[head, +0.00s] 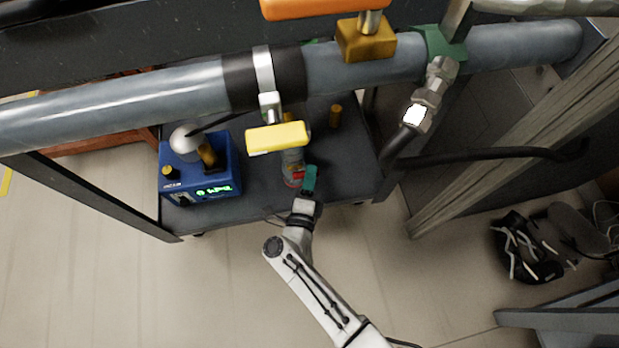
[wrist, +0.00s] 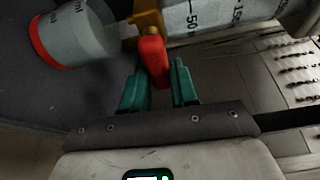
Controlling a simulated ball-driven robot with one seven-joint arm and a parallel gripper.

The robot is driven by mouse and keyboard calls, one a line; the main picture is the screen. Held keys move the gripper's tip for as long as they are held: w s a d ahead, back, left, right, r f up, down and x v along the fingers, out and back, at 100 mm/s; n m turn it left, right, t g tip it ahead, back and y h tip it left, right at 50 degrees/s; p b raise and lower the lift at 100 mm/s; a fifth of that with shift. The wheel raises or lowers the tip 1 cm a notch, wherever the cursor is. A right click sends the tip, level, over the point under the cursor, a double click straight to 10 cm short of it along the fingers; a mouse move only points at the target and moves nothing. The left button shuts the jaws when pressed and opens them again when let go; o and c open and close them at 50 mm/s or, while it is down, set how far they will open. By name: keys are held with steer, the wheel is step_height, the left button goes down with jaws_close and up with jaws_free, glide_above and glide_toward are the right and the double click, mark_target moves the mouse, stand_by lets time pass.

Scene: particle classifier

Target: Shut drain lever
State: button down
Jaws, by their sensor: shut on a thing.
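The red drain lever (wrist: 154,58) shows in the wrist view, joined to a brass-coloured valve fitting (wrist: 146,22). In the head view it is a small red patch (head: 298,175) low on the clear vessel (head: 292,158). My gripper (wrist: 159,80) has its teal fingers on either side of the lever, shut on it. In the head view my gripper (head: 309,181) is at the right of the vessel's lower end. The clear vessel with printed volume marks (wrist: 205,14) also shows in the wrist view. The lever's exact angle is hard to tell.
A blue box with a green display (head: 212,187) stands on the dark cart shelf (head: 345,165). A yellow handle (head: 278,137) sits above the vessel. A large grey pipe (head: 150,90) crosses above. A clear container with a red rim (wrist: 75,35) shows in the wrist view.

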steer(key=shift+n, duration=0.5)
steer(key=c, duration=1)
jaws_free()
steer(key=shift+r, duration=0.1)
steer(key=shift+o, duration=0.2)
steer(key=s+a+p, duration=0.1)
steer(key=s+p, duration=0.1)
steer(key=s, duration=0.9)
steer(key=shift+a, duration=0.15)
